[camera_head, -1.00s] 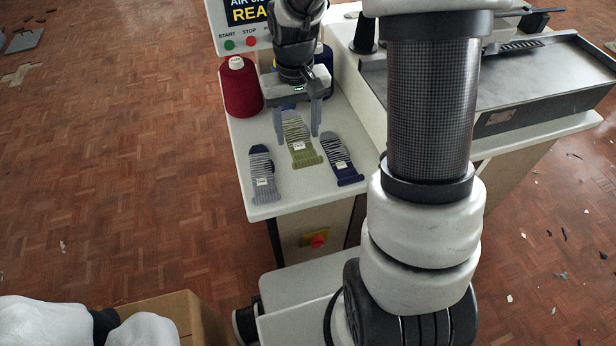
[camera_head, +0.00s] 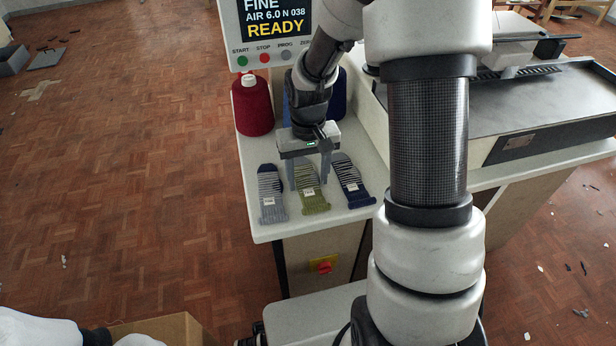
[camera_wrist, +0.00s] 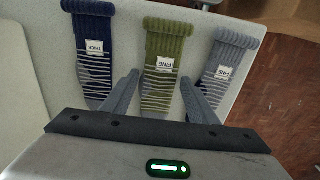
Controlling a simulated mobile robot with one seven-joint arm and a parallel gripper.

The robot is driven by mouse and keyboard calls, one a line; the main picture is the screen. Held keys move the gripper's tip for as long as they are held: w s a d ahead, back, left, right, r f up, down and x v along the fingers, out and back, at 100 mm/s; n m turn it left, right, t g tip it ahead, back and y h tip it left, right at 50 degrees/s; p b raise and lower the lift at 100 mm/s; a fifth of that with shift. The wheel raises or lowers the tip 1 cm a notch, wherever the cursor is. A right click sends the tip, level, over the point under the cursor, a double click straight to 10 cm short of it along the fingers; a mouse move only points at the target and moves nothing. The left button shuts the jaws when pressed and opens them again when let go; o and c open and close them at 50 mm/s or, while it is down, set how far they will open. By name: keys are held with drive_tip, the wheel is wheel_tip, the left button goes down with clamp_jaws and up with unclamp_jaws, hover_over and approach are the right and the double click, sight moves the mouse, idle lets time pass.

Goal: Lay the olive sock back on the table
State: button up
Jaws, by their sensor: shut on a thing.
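In the wrist view, my gripper's fingers (camera_wrist: 161,77) flank the olive sock (camera_wrist: 166,48), with the navy sock (camera_wrist: 92,50) left and the grey sock (camera_wrist: 222,65) right. The olive sock is at, or very near, the tabletop; I cannot tell whether it touches. Its toe end is partly hidden by my gripper.
A dark red thread cone (camera_head: 252,108) stands behind the grey sock, and blue cones are partly hidden behind my arm. A control panel (camera_head: 270,35) reading READY stands at the back. A machine with a grey metal plate (camera_head: 540,105) is at the right. Narrow gaps separate the socks.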

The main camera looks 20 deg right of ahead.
drive_tip(key=shift+f, duration=0.1)
drive_tip(key=o, duration=1.1)
